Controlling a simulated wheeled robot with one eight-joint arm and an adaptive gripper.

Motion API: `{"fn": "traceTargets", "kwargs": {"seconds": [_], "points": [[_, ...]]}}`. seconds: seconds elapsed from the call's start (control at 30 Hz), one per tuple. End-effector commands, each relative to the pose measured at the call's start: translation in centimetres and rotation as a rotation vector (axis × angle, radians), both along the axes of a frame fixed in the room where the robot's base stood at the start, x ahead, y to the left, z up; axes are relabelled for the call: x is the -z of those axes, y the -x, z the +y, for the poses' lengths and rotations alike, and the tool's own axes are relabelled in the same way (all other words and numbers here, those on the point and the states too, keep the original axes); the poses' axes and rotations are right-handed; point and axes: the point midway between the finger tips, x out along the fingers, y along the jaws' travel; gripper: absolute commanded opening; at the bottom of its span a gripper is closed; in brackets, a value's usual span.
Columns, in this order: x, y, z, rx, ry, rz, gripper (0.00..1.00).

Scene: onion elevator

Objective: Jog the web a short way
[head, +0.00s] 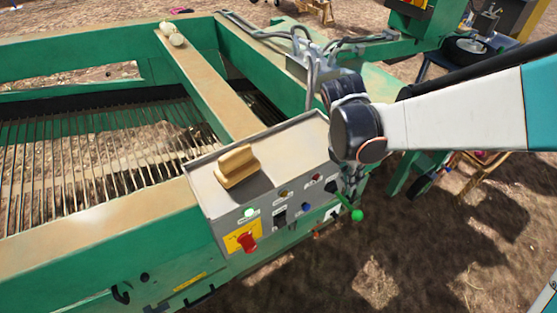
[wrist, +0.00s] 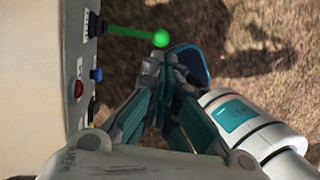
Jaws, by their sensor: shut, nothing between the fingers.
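The web (head: 90,160) of dark parallel rods lies in the green frame at left in the head view. The grey control box (head: 265,165) carries a blue button (head: 306,206), a small red button (head: 316,178), a black switch (head: 280,217), a lit green lamp (head: 250,212) and a red knob (head: 247,240) on a yellow plate. A lever with a green ball (head: 357,215) sticks out at its right; the ball also shows in the wrist view (wrist: 160,38). My gripper (wrist: 157,75) is shut and empty close to the ball; contact is unclear. My wrist hides the fingers in the head view.
Hoses (head: 305,50) run behind the box. Bare ground is open at the lower right.

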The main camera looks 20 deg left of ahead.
Motion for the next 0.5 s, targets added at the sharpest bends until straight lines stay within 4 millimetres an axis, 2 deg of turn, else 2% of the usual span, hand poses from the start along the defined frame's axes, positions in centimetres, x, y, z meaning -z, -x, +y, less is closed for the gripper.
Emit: {"fn": "traceTargets", "kwargs": {"seconds": [0.03,0.5], "points": [[0.7,1.5,0.5,-0.028,0.001,0.0,0.0],[8.6,1.1,-1.6,-0.027,0.0,-0.001,0.0]]}}
